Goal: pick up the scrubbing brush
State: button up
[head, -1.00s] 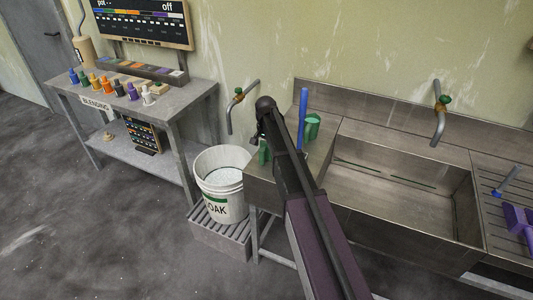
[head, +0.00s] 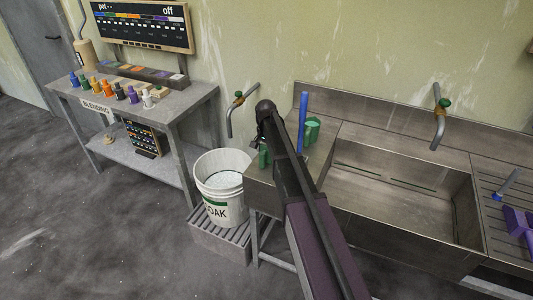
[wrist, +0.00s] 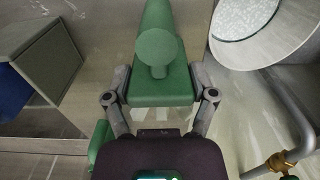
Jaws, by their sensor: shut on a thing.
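The scrubbing brush (wrist: 152,88) is green, with a round knob on top and pale bristles showing at its near end in the wrist view. My gripper (wrist: 160,100) has a finger on each side of the brush and is shut on it. In the head view, my gripper is mostly hidden behind my arm at the left end of the sink counter. A bit of green (head: 263,156) shows just below it, most likely the brush. I cannot tell whether the brush touches the counter.
A white bucket (head: 223,207) stands on a slatted step left of the sink. A green holder (head: 312,129) and an upright blue handle (head: 302,122) are close beside my arm. The sink basin (head: 395,195) is empty; a purple tool (head: 518,221) lies at right.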

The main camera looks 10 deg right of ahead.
jog(key=shift+r, duration=0.1)
notch_tip(320, 180, up, 3)
jog(key=p, duration=0.3)
jog(key=shift+r+p, duration=0.2)
jog(key=shift+p, duration=0.1)
jog(key=s+d, duration=0.1)
jog(key=s, duration=0.6)
jog(key=s+d+r+p, duration=0.1)
jog(key=s+d, duration=0.1)
jog(key=s, duration=0.6)
jog(key=shift+s+d+r, duration=0.15)
jog(key=shift+s+d, duration=0.1)
jog(key=shift+s, duration=0.05)
jog(key=o, duration=0.8)
jog(key=shift+c, duration=0.2)
jog(key=c, duration=0.5)
jog(key=shift+s, duration=0.1)
